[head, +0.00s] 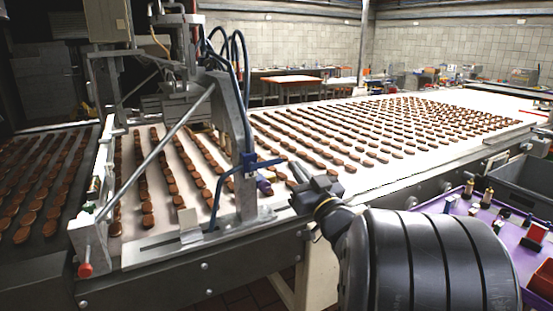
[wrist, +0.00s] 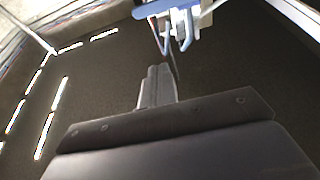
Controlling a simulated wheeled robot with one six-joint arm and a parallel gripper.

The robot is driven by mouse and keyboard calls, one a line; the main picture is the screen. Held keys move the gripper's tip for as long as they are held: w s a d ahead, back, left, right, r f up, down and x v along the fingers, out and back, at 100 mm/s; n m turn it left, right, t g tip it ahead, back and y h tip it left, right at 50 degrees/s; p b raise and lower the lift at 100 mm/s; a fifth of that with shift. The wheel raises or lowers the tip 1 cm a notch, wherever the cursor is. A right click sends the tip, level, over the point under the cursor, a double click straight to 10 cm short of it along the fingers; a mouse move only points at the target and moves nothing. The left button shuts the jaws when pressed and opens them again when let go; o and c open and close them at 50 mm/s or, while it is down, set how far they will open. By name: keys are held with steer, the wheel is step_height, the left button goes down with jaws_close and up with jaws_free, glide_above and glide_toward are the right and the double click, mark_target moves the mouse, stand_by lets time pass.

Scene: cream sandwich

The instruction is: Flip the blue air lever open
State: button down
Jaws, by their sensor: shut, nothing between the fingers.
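The blue air lever (head: 268,163) is on the blue air line at the metal upright of the machine, near the belt's front edge. It looks roughly level, pointing right. My gripper (head: 296,170) is shut and empty, just right of the lever and apart from it in the head view. In the wrist view my gripper's fingers (wrist: 160,72) are together, pointing at blue and white fittings at the top. A blue part (wrist: 150,8) there looks like the lever, cut by the frame edge. I cannot tell the exact gap.
A white conveyor belt (head: 400,165) with rows of brown biscuits runs behind the lever. The metal upright (head: 245,200) and a slanted rod (head: 170,150) stand to the left. A purple tray (head: 490,235) with small items is at the right.

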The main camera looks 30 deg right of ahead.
steer(key=shift+r, duration=0.1)
step_height(320, 180, up, 3)
steer(key=p, duration=0.2)
glide_above(279, 160)
steer(key=s+a, duration=0.1)
steer(key=s, duration=0.1)
steer(key=shift+f, duration=1.95)
